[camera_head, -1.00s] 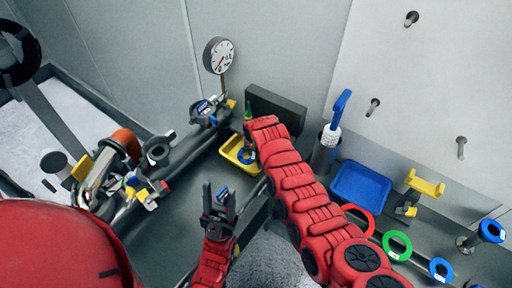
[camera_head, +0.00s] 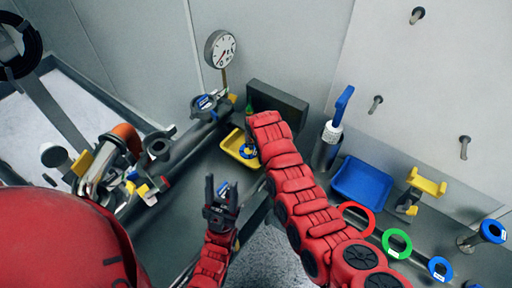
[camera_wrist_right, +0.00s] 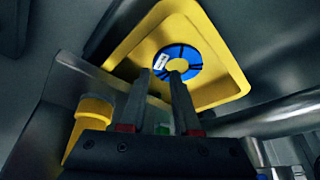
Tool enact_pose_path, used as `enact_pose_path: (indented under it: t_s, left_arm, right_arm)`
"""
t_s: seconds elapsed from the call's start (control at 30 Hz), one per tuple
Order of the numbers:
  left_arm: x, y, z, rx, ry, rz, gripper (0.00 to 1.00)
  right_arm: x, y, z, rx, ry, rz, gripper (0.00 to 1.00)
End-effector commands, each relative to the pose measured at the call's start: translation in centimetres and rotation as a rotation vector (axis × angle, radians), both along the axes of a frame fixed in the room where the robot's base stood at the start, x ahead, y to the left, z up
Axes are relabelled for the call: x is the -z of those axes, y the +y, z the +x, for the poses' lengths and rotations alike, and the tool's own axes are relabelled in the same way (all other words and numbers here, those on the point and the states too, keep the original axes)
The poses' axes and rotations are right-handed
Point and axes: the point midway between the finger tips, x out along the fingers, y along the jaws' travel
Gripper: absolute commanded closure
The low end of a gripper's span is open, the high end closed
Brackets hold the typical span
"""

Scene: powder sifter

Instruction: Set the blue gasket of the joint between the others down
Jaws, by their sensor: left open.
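A blue gasket (camera_wrist_right: 178,62) with a white label lies in the yellow tray (camera_wrist_right: 225,88) in the right wrist view. In the head view the gasket (camera_head: 248,152) shows in the small yellow tray (camera_head: 232,141), partly covered by my right arm. My right gripper (camera_wrist_right: 162,72) has its fingers apart, with the tips in front of the gasket's near edge; whether they touch it I cannot tell. In the head view my right gripper is hidden behind its arm. My left gripper (camera_head: 222,186) is open and empty, pointing up, in front of the tray.
A blue tray (camera_head: 361,186) lies right of my right arm. A red ring (camera_head: 356,216), a green ring (camera_head: 397,243) and another blue ring (camera_head: 440,268) stand along the right. A gauge (camera_head: 220,48) and a dark box (camera_head: 277,105) are behind; pipe parts (camera_head: 150,165) crowd the left.

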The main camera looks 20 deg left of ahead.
Motion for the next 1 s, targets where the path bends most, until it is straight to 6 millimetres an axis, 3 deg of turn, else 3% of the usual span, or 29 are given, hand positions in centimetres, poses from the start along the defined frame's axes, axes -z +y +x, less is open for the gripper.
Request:
enact_pose_path:
  t_s: [0.7, 1.0]
  left_arm:
    - [3.4, 0.0, 0.0, 0.0, 0.0, 0.0, 0.5]
    - [3.5, 0.0, 0.0, 0.0, 0.0, 0.0, 0.5]
  right_arm:
    - [-8.7, -1.5, -3.2, 0.004, -0.005, 0.007, 0.7]
    - [-9.5, -1.7, -3.6, 0.003, 0.002, 0.004, 0.7]
